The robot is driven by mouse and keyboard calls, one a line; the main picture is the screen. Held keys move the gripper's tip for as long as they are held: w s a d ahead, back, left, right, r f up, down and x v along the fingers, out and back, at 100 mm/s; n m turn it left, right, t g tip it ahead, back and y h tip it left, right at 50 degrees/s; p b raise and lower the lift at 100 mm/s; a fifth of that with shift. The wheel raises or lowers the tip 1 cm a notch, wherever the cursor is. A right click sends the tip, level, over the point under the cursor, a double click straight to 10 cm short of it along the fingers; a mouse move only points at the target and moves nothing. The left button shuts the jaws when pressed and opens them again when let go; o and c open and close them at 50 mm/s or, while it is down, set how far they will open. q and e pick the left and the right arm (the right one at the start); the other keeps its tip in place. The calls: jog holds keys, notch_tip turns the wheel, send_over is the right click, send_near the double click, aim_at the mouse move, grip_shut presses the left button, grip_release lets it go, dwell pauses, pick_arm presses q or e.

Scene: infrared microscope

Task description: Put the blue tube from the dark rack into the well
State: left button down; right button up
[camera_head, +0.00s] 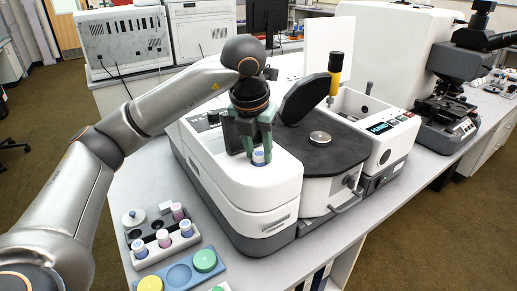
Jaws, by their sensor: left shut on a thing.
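My left gripper (258,145) points down over the rounded white housing of the microscope (245,190). Its green fingers are shut on a blue tube (259,157), a small white-and-blue piece showing at the fingertips. I cannot tell whether the tube touches the housing or is in a well there; the fingers hide that spot. The dark rack (152,226) is at the lower left, with a pink tube (177,211) in it and dark empty places. My right gripper is not in view.
A white rack (166,254) with blue and pink tubes stands in front of the dark rack. A blue tray with yellow and green discs (205,260) is nearer. The microscope's dark lid (305,98) stands raised beside my gripper. A yellow-and-black cylinder (335,72) rises behind.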

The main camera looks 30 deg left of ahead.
pick_arm(q)
jog(key=shift+f, duration=0.25)
jog(key=shift+c, duration=2.4)
grip_release()
jog(key=shift+d+r, duration=0.1)
jog(key=shift+r, duration=0.05)
jog(key=shift+o, duration=0.2)
jog(key=shift+d+r+p, duration=0.1)
jog(key=shift+r+p, duration=0.6)
jog(key=shift+r, duration=0.15)
jog(key=shift+a+r+p, duration=0.2)
jog(key=shift+r+p, duration=1.9)
jog(key=shift+r, duration=0.5)
jog(key=shift+s+f, duration=0.1)
